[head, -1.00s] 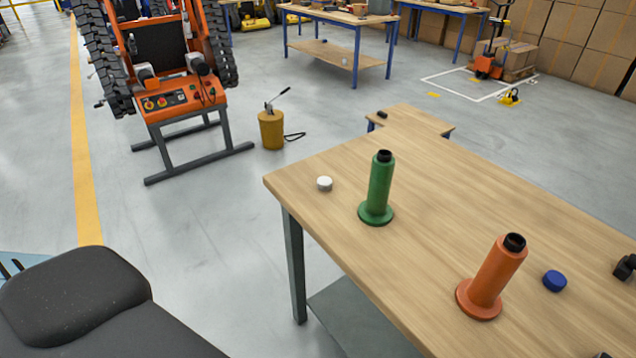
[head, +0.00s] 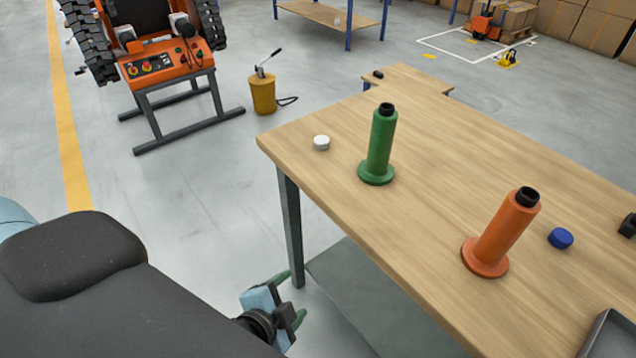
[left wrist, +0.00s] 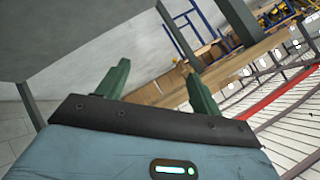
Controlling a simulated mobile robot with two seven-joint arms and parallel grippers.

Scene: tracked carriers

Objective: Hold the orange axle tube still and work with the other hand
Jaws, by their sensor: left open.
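The orange axle tube (head: 502,234) stands on its round flange on the wooden table (head: 420,215), with a black piece at its top. A green tube (head: 381,146) of the same shape stands upright farther back and to the left. My left gripper (head: 291,297) is at the lower middle of the head view, beside the table's near left edge and apart from both tubes. In the left wrist view its two green fingers (left wrist: 158,85) are spread with nothing between them. The right gripper is not in these views.
A white cap (head: 321,142) and a blue cap (head: 560,238) lie on the table. A grey tray (head: 612,335) is at its near right. A table leg (head: 290,225) and a lower shelf (head: 375,300) are close to my left gripper. A yellow canister (head: 263,94) stands on the floor.

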